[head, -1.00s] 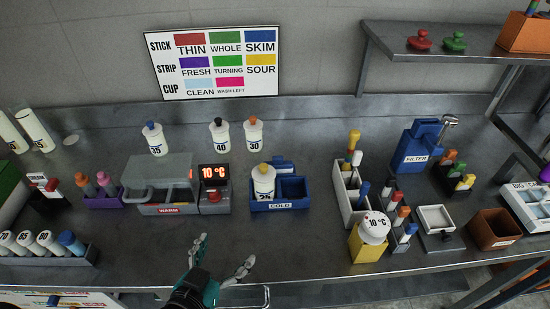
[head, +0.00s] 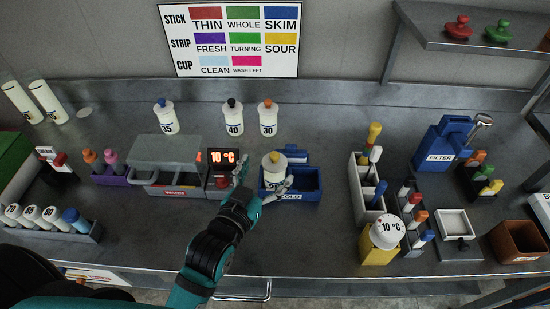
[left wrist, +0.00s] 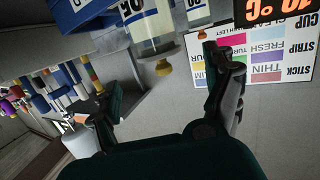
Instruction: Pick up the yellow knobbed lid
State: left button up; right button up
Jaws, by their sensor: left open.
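The yellow knobbed lid (head: 275,157) shows as the yellow top of a white bottle (head: 272,170) in the blue COLD bin (head: 310,190). In the left wrist view, which is upside down, a yellow knob (left wrist: 165,69) sticks out from the end of a white bottle (left wrist: 158,30). My left gripper (head: 262,183) is open, its fingers spread at the near left side of the bin. One finger is left of the bottle and the other overlaps its lower front. I see nothing between the fingers. My right gripper is not in view.
A grey WARM box (head: 167,172) and a red 10 °C display (head: 221,157) stand left of the bin. White bottles (head: 234,118) stand behind. A white rack (head: 362,192) and a yellow block (head: 378,247) with a round dial are to the right.

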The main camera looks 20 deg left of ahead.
aim_at(273, 160)
pick_arm(q)
jog(key=shift+w, duration=0.25)
jog(key=shift+w+r, duration=0.1)
jog(key=shift+w, duration=0.15)
jog(key=w+p, duration=0.1)
jog(key=w, duration=0.4)
jog(key=shift+d+f+p, duration=0.2)
jog(key=shift+p, duration=0.15)
jog(key=shift+s, duration=0.2)
jog(key=shift+c, duration=0.7)
jog(key=c, duration=1.3)
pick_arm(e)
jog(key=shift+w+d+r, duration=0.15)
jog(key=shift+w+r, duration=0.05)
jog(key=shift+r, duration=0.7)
